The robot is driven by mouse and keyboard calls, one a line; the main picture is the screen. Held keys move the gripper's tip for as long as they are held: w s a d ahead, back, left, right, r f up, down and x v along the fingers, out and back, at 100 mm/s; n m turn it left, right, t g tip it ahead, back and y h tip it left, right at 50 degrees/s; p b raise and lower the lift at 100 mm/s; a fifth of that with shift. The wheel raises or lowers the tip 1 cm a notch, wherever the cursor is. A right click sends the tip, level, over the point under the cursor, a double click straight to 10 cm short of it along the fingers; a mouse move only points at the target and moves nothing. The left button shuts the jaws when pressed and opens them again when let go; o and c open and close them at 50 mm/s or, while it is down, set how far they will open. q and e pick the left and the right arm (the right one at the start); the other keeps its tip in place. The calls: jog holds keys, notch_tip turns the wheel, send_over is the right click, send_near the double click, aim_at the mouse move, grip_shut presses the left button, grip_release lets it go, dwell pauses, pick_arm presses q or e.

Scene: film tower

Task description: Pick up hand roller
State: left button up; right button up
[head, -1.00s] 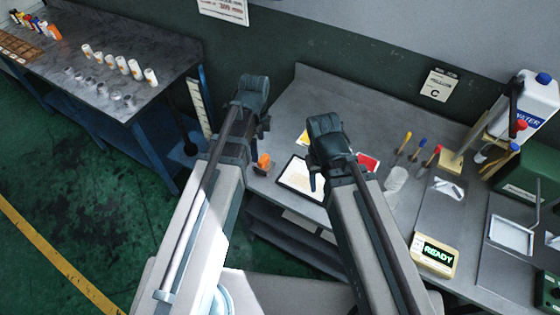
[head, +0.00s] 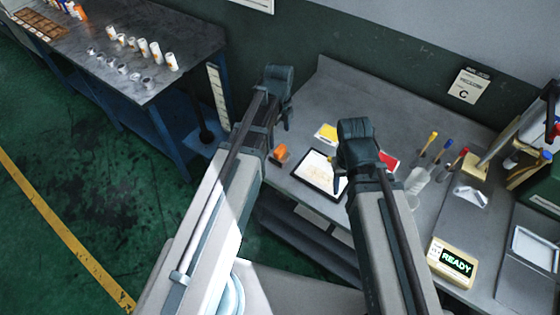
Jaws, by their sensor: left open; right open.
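I cannot pick out a hand roller with certainty. A small orange and dark object (head: 280,154) lies at the left edge of the grey workbench (head: 385,105); its kind is too small to tell. My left gripper (head: 280,82) is open and empty, above the bench's left end, beyond that object in the picture. My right gripper (head: 357,138) is open and empty, over the bench beside the dark-framed tablet (head: 318,176). The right gripper and arm hide part of the bench behind them.
Another table (head: 130,40) holds several white tubes (head: 157,53). The bench's back left is clear.

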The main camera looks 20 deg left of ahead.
aim_at(280, 149)
pick_arm(q)
jog(key=shift+f+b, duration=1.4)
jog(key=shift+f, duration=0.6)
pick_arm(e)
jog(key=shift+f, duration=1.95)
pick_arm(q)
notch_tip(280, 149, down, 5)
jog(key=b, duration=0.5)
jog(key=shift+w+d+f, duration=0.1)
jog(key=shift+w+f, duration=0.05)
pick_arm(e)
notch_tip(280, 149, down, 5)
jog(key=shift+f, duration=0.15)
pick_arm(q)
jog(key=shift+c, duration=0.3)
jog(key=c, duration=1.4)
jog(key=shift+c, duration=0.2)
jog(key=shift+r, duration=0.2)
pick_arm(e)
jog(key=shift+r, duration=0.2)
